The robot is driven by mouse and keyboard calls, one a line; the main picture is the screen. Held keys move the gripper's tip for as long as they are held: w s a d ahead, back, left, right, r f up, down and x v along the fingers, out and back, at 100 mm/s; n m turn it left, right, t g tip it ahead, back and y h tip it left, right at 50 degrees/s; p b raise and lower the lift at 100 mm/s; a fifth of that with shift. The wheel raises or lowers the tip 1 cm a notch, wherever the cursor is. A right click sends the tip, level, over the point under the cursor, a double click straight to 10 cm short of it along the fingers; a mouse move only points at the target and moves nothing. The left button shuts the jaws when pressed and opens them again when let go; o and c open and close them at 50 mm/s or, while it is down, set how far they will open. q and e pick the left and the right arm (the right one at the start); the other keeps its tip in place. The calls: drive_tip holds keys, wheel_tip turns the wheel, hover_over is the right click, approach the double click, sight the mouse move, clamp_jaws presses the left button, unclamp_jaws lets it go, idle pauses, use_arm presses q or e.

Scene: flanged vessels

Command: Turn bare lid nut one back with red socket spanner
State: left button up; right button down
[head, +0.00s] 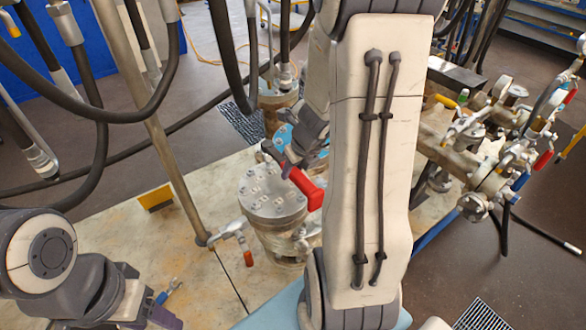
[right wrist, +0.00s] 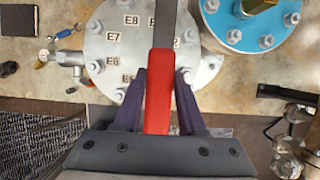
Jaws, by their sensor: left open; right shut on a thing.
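The red socket spanner (head: 307,190) has a red handle and a dark shaft. My right gripper (head: 297,162) is shut on it above the flanged vessel. In the right wrist view, the red handle (right wrist: 158,92) sits between the purple fingers and the dark shaft runs up across the lid. The round grey lid (head: 272,194) carries several nuts around its rim. It also shows in the right wrist view (right wrist: 105,45), with labels E8, E7, E6 and E5. The spanner's socket end and which nut it is at cannot be told. My left gripper (head: 160,316) is open at the lower left, away from the vessel.
A blue-topped flange (right wrist: 240,22) stands close to the lid's right in the right wrist view. A valve with a red handle (head: 248,258) juts out left of the vessel. Valves and gauges (head: 495,150) crowd the right. Hoses hang at upper left. My right arm hides much of the middle.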

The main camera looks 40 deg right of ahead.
drive_tip(key=shift+s, duration=0.3)
drive_tip(key=shift+f, duration=0.15)
drive_tip(key=shift+w+f+b, duration=0.1)
drive_tip(key=shift+f+b, duration=0.95)
drive_tip(key=shift+b, duration=0.2)
